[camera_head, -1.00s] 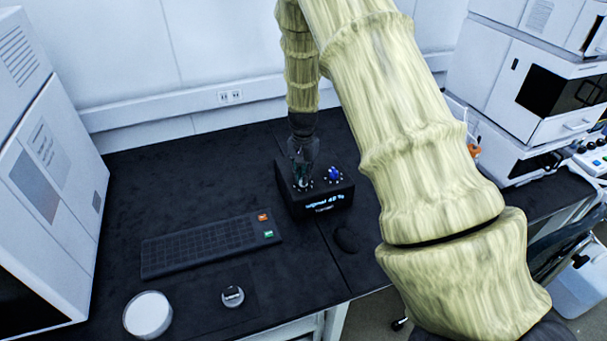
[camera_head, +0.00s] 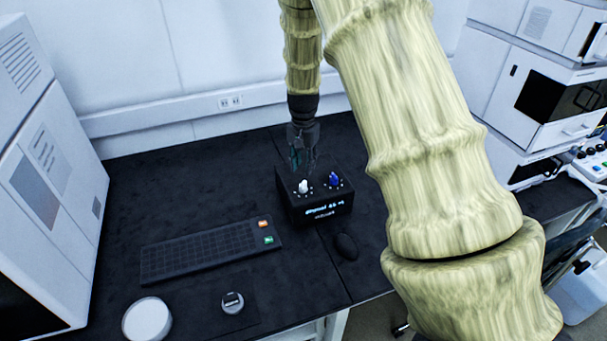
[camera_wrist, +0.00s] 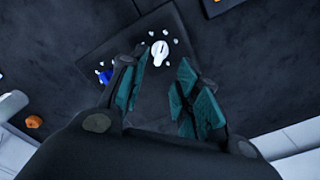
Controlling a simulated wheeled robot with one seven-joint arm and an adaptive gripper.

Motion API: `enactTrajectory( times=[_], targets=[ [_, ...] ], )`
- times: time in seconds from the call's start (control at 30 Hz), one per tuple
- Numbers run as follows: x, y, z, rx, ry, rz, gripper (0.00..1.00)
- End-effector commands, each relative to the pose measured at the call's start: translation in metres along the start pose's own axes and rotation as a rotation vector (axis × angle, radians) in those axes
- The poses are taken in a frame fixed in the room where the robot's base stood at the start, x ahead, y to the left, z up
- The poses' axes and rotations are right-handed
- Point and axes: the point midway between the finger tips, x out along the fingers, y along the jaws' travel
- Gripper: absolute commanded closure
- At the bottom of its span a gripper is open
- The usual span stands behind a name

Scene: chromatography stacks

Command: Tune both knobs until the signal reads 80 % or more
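A black box (camera_head: 318,176) stands on the bench with a white knob (camera_head: 304,186) on the left and a blue knob (camera_head: 333,181) on the right, each ringed by white dots. Its front display (camera_head: 324,209) shows a blurred signal figure that looks like the mid forties. My gripper (camera_head: 302,172) hangs just above and behind the white knob, pointing down. In the wrist view the white knob (camera_wrist: 159,50) lies beyond the gap between my teal fingers (camera_wrist: 158,88), which are apart and empty.
A keyboard (camera_head: 205,250) lies left of the box and a mouse (camera_head: 346,246) in front of it. A white round dish (camera_head: 147,319) and a small round item (camera_head: 232,302) lie nearer. White instruments stand at left (camera_head: 45,150) and right (camera_head: 545,90).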

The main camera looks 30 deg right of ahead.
Motion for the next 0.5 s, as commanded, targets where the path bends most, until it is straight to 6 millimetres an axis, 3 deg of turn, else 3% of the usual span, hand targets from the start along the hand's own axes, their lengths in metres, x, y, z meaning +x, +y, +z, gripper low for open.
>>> enactTrajectory(
  times=[0.2, 0.5],
  targets=[
    [-0.033, 0.0, 0.0, 0.0, 0.0, -0.001, 0.68],
    [-0.047, 0.0, 0.0, 0.0, -0.001, 0.0, 0.68]
  ],
)
